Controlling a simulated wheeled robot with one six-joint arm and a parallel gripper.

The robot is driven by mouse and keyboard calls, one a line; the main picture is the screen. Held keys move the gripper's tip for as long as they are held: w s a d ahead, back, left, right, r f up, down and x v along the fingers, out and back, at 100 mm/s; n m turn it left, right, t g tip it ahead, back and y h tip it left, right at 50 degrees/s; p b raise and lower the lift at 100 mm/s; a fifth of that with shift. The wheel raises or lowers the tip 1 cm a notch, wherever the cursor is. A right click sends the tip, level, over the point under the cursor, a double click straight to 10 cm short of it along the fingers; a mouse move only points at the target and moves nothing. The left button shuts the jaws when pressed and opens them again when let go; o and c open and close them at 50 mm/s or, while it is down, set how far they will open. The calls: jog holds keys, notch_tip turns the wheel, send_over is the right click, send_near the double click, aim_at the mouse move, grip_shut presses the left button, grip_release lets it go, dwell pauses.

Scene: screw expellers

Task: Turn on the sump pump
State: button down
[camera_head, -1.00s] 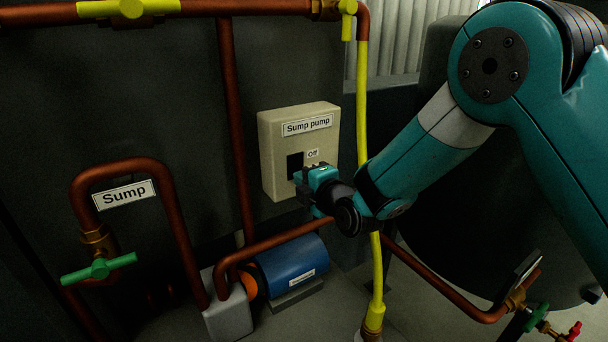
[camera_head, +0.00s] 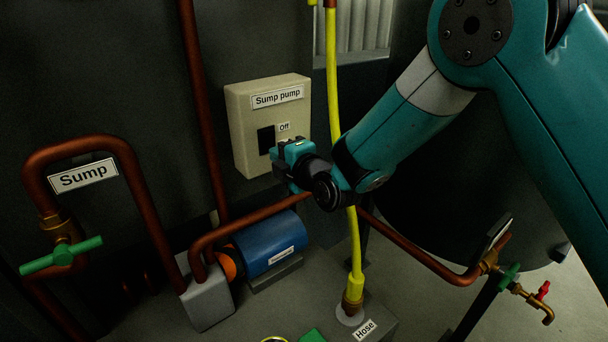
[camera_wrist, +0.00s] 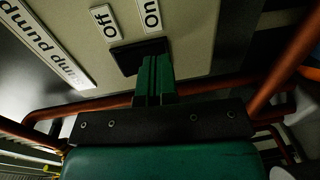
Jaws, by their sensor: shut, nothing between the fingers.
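The beige sump pump switch box (camera_head: 243,104) is fixed to the dark wall, with a "Sump pump" label on it. Its black switch (camera_head: 265,139) sits beside an "Off" label (camera_head: 284,127). In the wrist view the box (camera_wrist: 195,30) carries both "Off" (camera_wrist: 105,22) and "On" (camera_wrist: 150,15) labels, and the black switch (camera_wrist: 128,57) is partly hidden behind my fingers. My gripper (camera_head: 278,156) is shut and empty, its fingertips at the switch's lower right. In the wrist view its green fingers (camera_wrist: 152,75) overlap the switch; I cannot tell whether they touch it.
A blue pump (camera_head: 268,243) stands below the box, joined to copper pipes (camera_head: 225,233). A yellow hose (camera_head: 333,100) runs down just right of the box. A green-handled sump valve (camera_head: 62,254) is at the left, and another green valve (camera_head: 508,277) is at the right.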

jog(key=f+b+v, duration=0.2)
jog(key=b+v, duration=0.3)
jog(key=v, duration=0.7)
jog(key=shift+s+f, duration=0.3)
jog(key=s+d+r+m+g+h, duration=0.1)
jog(key=s+d+m+g+h, duration=0.1)
jog(key=s+d+m+g, duration=0.45)
jog(key=s+d+m+g+h, duration=0.1)
jog(key=s+m+g+h, duration=0.3)
jog(key=s, duration=0.6)
jog(key=s+d+r+m+g+y, duration=0.1)
jog(key=s+d+m+g, duration=0.25)
jog(key=s+m, duration=0.45)
notch_tip(320, 180, up, 23)
jog(key=s+p, duration=0.1)
jog(key=p, duration=2.1)
jog(key=shift+d+f+h, duration=0.2)
jog(key=shift+d+h, duration=0.05)
jog(key=shift+h, duration=0.05)
